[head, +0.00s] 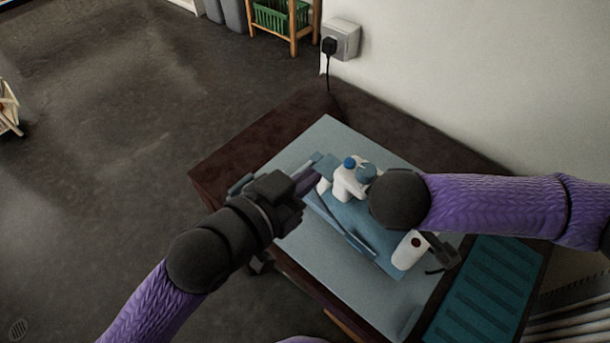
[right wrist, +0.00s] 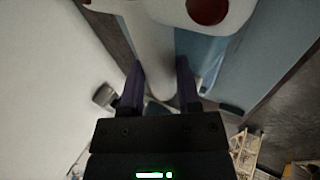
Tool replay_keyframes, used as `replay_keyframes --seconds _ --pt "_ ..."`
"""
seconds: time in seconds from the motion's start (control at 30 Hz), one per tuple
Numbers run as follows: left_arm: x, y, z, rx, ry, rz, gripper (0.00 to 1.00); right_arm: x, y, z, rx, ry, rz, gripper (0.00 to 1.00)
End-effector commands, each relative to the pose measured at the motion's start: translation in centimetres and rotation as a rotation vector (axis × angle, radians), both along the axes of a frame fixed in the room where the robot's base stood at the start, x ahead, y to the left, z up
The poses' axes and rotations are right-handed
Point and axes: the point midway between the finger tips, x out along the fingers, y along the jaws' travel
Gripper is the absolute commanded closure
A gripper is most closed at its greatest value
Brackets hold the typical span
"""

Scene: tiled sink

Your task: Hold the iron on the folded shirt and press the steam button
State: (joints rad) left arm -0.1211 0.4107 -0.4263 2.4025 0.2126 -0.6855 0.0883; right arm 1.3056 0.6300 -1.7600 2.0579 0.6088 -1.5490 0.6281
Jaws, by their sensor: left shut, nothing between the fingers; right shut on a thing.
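The white iron (head: 409,252) is on the folded blue shirt (head: 380,242), partly hidden by my right arm. A blue button (head: 350,163) and a larger blue-grey cap (head: 366,173) show at its far end, and a dark red dot at its near end. My right gripper (right wrist: 160,88) is shut on the iron's white handle (right wrist: 154,55) in the right wrist view; in the head view my arm mostly hides it. My left gripper (head: 308,180) is shut and empty, just left of the iron's far end. I cannot tell whether its tips touch the shirt.
The shirt is on a pale blue board (head: 325,135) on a dark brown table (head: 240,150). A ribbed teal mat (head: 487,290) is at the right. A wall socket (head: 341,40) with a black plug is behind. The board's near left part is clear.

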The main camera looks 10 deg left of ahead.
Motion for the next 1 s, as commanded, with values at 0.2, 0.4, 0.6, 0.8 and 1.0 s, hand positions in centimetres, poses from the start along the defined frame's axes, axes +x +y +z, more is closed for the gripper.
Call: replay_keyframes --seconds 0.2,0.4,0.6,0.8,1.0 --pt "0.0 0.0 0.6 0.0 -0.002 0.0 1.0 0.0 0.0 0.5 0.001 -0.003 0.0 1.0" --pt "-0.1 0.0 2.7 0.0 -0.011 0.0 1.0 0.1 0.0 2.1 0.0 -0.005 0.0 1.0" --pt "-0.1 0.0 4.5 0.0 -0.018 0.0 1.0 0.1 0.0 3.5 0.002 -0.006 -0.001 1.0" --pt "-0.1 0.0 6.3 0.0 -0.024 0.0 1.0 0.1 0.0 4.8 0.001 -0.006 0.001 1.0" --pt "-0.2 0.0 8.1 0.0 -0.03 0.0 1.0 0.1 0.1 6.2 0.002 -0.006 0.0 1.0"
